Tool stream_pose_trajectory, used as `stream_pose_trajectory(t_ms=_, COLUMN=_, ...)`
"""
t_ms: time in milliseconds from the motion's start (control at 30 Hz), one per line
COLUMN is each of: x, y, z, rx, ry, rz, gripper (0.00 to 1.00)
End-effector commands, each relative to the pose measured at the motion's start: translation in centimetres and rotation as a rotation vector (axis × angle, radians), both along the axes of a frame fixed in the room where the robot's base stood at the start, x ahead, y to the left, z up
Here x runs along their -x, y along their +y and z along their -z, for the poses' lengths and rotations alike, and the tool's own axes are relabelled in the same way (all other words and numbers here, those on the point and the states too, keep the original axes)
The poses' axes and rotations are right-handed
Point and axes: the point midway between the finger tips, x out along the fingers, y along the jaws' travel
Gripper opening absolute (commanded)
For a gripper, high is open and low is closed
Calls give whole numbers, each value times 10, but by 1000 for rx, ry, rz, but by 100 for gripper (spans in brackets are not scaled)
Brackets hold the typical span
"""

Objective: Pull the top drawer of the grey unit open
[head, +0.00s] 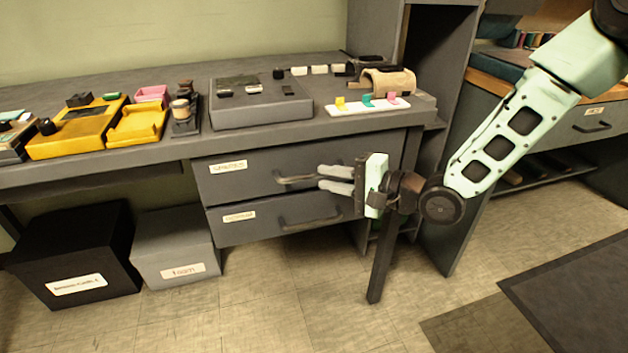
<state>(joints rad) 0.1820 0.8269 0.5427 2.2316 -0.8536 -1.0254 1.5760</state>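The grey unit under the worktop has a top drawer (245,185) with a pale label and a bar handle (292,180). Its front looks about flush with the lower drawer (250,229), so I see no clear opening. My gripper (320,177) reaches in from the right, with its two pale fingers at the right part of the top handle. The fingers lie one above the other with a narrow gap, and the bar runs toward that gap. The fingers hide the handle's right end. I cannot tell whether they close on the bar.
A black box (75,255) and a grey box (175,248) stand on the floor at the left. The worktop (150,155) holds yellow and grey devices. A dark leg (383,260) stands below my gripper. The floor before the drawers is clear.

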Motion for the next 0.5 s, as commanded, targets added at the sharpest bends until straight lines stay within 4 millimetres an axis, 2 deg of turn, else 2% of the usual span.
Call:
stream_pose_trajectory(t_ms=33, x=-4, y=9, z=3, rx=-1, ry=-2, rz=-3, gripper=20)
stream_pose_trajectory(t_ms=200, x=-14, y=28, z=6, rx=1, ry=-2, rz=-2, gripper=20)
stream_pose_trajectory(t_ms=500, x=-20, y=36, z=6, rx=0, ry=1, rz=0, gripper=20)
